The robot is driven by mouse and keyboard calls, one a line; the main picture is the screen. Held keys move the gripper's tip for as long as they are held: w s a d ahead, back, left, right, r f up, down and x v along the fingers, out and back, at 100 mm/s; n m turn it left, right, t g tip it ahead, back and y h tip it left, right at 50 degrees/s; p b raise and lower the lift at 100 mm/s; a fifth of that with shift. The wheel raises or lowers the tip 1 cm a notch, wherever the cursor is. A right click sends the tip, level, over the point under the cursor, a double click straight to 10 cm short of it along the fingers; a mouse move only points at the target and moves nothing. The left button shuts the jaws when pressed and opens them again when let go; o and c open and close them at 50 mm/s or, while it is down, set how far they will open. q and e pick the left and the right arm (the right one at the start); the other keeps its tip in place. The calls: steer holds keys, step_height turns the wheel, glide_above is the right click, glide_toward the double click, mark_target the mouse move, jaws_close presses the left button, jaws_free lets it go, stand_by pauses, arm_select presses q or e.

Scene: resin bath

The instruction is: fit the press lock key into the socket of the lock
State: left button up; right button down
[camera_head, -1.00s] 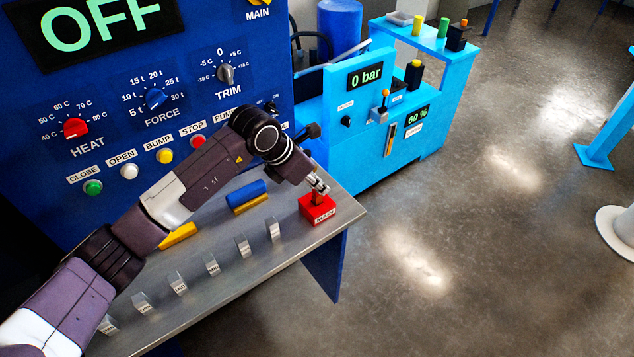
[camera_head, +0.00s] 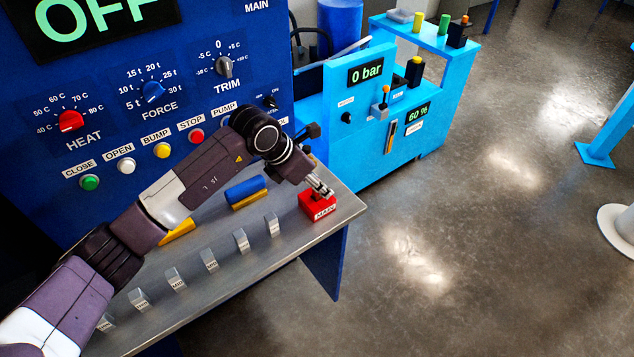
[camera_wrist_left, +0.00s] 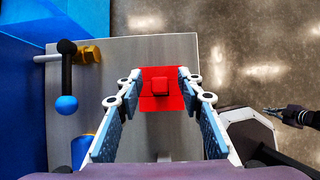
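In the wrist view the red block (camera_wrist_left: 160,104) shows a small raised red square on top. I cannot tell whether it is the key or the lock. My left gripper (camera_head: 324,192) is over it, pointing down. In the wrist view the left gripper (camera_wrist_left: 160,82) is open, its fingers on either side of the raised part with gaps. My right gripper (camera_wrist_left: 274,112) shows small at the right of the wrist view, away from the shelf; its opening is unclear.
The shelf (camera_head: 225,280) also holds several small grey labelled blocks and a blue-and-yellow block (camera_head: 246,193). A blue control panel (camera_head: 190,80) rises behind it. A light-blue cabinet (camera_head: 370,150) stands to the right. Open floor lies beyond the shelf's front edge.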

arm_select(q)
steer(key=v, duration=1.2)
step_height(320, 180, up, 12)
steer(key=p, duration=0.5)
steer(key=shift+p, duration=0.3)
stand_by(0.3)
